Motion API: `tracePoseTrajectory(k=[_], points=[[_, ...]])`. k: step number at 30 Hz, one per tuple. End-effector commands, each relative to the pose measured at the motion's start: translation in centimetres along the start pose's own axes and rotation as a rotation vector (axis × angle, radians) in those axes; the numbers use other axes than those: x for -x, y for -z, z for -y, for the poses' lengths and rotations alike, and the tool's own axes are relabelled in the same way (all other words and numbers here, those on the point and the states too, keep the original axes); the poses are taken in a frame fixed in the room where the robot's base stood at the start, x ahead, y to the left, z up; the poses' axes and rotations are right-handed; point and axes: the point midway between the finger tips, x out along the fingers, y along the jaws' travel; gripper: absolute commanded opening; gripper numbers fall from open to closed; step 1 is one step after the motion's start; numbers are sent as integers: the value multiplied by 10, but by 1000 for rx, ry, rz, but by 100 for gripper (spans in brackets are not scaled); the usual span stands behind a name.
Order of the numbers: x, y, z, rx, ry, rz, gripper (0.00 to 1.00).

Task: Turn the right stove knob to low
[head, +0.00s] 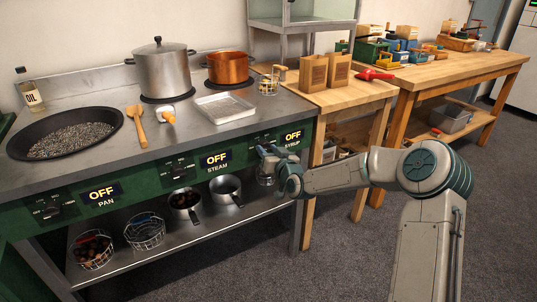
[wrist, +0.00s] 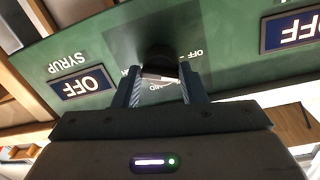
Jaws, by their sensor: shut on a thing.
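The right stove knob is a dark knob (wrist: 158,62) on the green panel, beside the SYRUP label in the wrist view. My gripper (wrist: 158,88) is shut on this knob, with one finger on each side of it. In the head view my gripper (head: 268,160) is at the right end of the stove front and hides the knob. The SYRUP display (head: 293,135) reads OFF, and it also reads OFF in the wrist view (wrist: 82,83). The marks around the knob are partly covered by my fingers.
The STEAM display (head: 216,160) and PAN display (head: 101,194) also read OFF. A copper pot (head: 230,68), a steel pot (head: 162,72) and a wide dark pan (head: 66,132) stand on the stove. Saucepans and wire baskets sit on the shelf below. A wooden table (head: 352,92) adjoins on the right.

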Motion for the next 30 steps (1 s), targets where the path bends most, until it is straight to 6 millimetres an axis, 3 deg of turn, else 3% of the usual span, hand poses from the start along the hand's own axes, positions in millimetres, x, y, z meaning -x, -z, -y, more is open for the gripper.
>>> tracePoseTrajectory(k=[15, 30], points=[[0, -1, 1, -442, 9, 35, 15], [0, -1, 2, -616, 12, 48, 15]])
